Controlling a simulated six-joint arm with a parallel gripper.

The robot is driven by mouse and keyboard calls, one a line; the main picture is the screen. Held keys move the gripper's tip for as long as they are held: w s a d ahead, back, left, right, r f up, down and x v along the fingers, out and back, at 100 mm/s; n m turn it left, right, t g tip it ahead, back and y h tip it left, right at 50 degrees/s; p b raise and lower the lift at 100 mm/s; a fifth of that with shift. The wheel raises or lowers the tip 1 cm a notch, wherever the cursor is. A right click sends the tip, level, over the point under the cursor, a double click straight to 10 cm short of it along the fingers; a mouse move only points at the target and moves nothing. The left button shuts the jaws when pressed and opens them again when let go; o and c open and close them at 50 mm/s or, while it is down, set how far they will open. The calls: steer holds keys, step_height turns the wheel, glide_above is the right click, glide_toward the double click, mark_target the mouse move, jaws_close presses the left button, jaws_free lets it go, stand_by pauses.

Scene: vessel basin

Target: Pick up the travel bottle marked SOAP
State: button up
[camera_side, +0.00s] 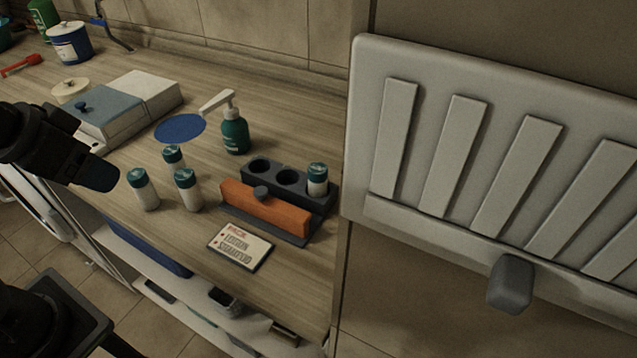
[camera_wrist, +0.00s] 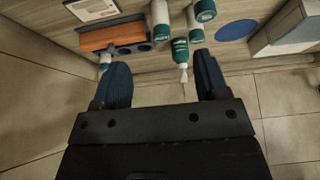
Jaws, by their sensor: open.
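Three white travel bottles with teal caps stand upright on the counter: a left one (camera_side: 144,190), a right one (camera_side: 187,190) and a rear one (camera_side: 172,158). A fourth travel bottle (camera_side: 317,180) stands in the right hole of a dark rack (camera_side: 331,196). The markings are too small to read, so I cannot tell which is SOAP. My gripper (camera_side: 100,178) is left of the bottles, apart from them. In the wrist view my gripper (camera_wrist: 160,88) is open and empty, with several bottles (camera_wrist: 160,20) beyond the fingers.
A green pump bottle (camera_side: 235,135) and blue disc (camera_side: 180,128) stand behind. The rack has two empty holes and an orange front bar (camera_side: 264,208). A card (camera_side: 240,246) lies in front. A box (camera_side: 104,112) is at left; a grey slatted panel (camera_side: 455,150) hangs right.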

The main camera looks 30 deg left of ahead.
steer(key=w+d+r+m+g, duration=0.1)
steer(key=w+d+r+m, duration=0.15)
steer(key=w+r, duration=0.3)
steer(key=m+g, duration=0.5)
steer(key=m, duration=0.8)
glide_above(317, 168)
step_height(317, 168, down, 4)
steer(key=r, duration=0.1)
step_height(317, 168, down, 9)
steer(key=shift+w+a+r, duration=0.15)
steer(key=shift+f, duration=2.65)
steer(key=shift+c, duration=0.3)
steer(key=c, duration=1)
